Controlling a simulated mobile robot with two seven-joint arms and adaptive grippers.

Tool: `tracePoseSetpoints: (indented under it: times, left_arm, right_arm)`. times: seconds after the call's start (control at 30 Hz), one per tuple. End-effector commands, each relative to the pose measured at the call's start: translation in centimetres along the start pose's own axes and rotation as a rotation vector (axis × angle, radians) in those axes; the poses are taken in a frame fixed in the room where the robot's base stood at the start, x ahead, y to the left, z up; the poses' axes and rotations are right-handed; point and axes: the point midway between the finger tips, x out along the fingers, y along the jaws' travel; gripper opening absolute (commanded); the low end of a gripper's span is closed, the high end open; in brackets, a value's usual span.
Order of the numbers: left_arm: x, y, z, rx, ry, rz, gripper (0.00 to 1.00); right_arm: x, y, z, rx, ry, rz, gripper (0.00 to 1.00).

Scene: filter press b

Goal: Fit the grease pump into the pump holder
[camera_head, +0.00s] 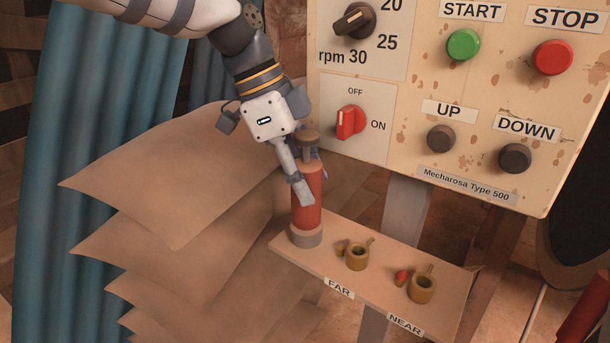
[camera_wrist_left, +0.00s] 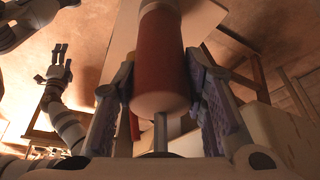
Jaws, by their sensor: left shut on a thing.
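The grease pump (camera_head: 308,190) is a red cylinder with a grey foot and a grey-brown top, standing about upright at the left end of the small shelf. I cannot tell whether its foot touches the shelf. My left gripper (camera_head: 306,180) is shut on the red body from above. In the left wrist view the pump (camera_wrist_left: 162,60) lies between both fingers of that gripper (camera_wrist_left: 161,75), with its rod toward the camera. I cannot clearly pick out a pump holder; the foot hides the shelf there. Another gripper of mine (camera_wrist_left: 60,57), apparently the right, shows small at the left wrist view's left.
The shelf (camera_head: 390,296) carries two brass cups (camera_head: 358,257) (camera_head: 422,288) by the labels FAR and NEAR. A control panel (camera_head: 400,150) with knobs and buttons stands close behind. Stacked brown sheets (camera_head: 170,210) and a blue-green curtain (camera_head: 85,130) are at the left.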

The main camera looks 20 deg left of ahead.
Motion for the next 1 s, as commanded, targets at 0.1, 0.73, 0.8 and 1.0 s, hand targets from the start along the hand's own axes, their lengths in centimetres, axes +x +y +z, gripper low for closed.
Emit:
tracePoseSetpoints:
  times: [0.1,0.73,0.8,1.0]
  left_arm:
    - [-0.1,0.0,-0.1,0.001,0.001,-0.003,0.00]
    - [-1.4,-0.1,-0.1,0.000,0.002,-0.005,0.59]
    - [-3.2,-0.1,-0.1,0.000,0.003,-0.006,0.59]
    - [-8.6,-0.1,-0.1,0.000,0.002,-0.003,0.59]
  right_arm:
    - [0.0,0.0,0.0,0.000,0.001,0.000,0.61]
    - [0.0,0.0,0.0,0.000,0.000,0.000,0.61]
    - [0.0,0.0,0.0,0.000,-0.001,0.000,0.61]
    - [0.3,0.0,0.2,0.000,-0.009,0.000,0.61]
